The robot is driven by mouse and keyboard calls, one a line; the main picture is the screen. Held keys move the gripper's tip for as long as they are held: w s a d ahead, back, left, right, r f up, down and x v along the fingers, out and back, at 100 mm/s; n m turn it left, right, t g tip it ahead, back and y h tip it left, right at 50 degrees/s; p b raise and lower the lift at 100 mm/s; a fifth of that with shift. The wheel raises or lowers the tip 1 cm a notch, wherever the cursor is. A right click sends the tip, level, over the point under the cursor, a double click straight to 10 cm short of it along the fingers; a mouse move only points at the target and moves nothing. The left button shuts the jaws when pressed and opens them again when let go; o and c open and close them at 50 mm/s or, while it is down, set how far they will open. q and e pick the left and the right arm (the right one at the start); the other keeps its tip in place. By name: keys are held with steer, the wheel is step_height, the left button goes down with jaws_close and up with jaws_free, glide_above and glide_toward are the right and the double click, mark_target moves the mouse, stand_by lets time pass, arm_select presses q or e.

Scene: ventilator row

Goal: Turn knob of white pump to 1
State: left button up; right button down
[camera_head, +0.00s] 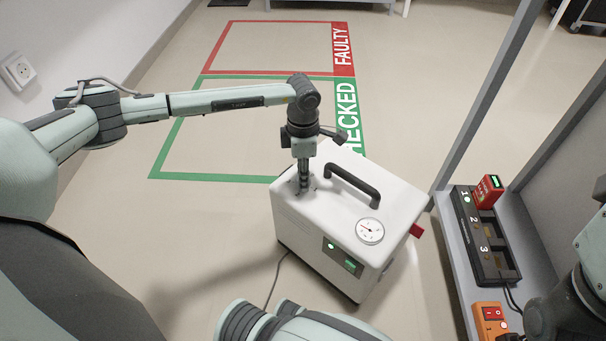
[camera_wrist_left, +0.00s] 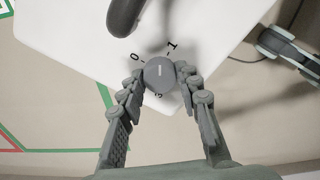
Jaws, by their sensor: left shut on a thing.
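The white pump (camera_head: 330,225) stands on the floor in the head view, with a black carry handle (camera_head: 352,185), a round gauge (camera_head: 370,231) and a lit green panel (camera_head: 342,258). My left gripper (camera_head: 303,184) reaches down onto its top at the back left corner. In the left wrist view its fingers (camera_wrist_left: 160,88) are shut around the sides of a round grey knob (camera_wrist_left: 159,73). The marks 0 and 1 show beyond the knob; another mark on the near side is partly hidden. The knob's short white line points up the picture, between 0 and 1.
The handle stands close to the left gripper. A grey rack (camera_head: 458,245) on the right holds a black charger (camera_head: 484,238), a red battery (camera_head: 488,191) and an orange socket block (camera_head: 490,318). Red FAULTY (camera_head: 276,22) and green CHECKED (camera_head: 225,177) floor outlines lie behind. A cable runs from the pump.

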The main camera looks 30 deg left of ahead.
arm_select(q)
steer(key=shift+m, duration=2.2)
steer(key=o, duration=1.2)
steer(key=shift+c, duration=0.2)
step_height(320, 180, up, 12)
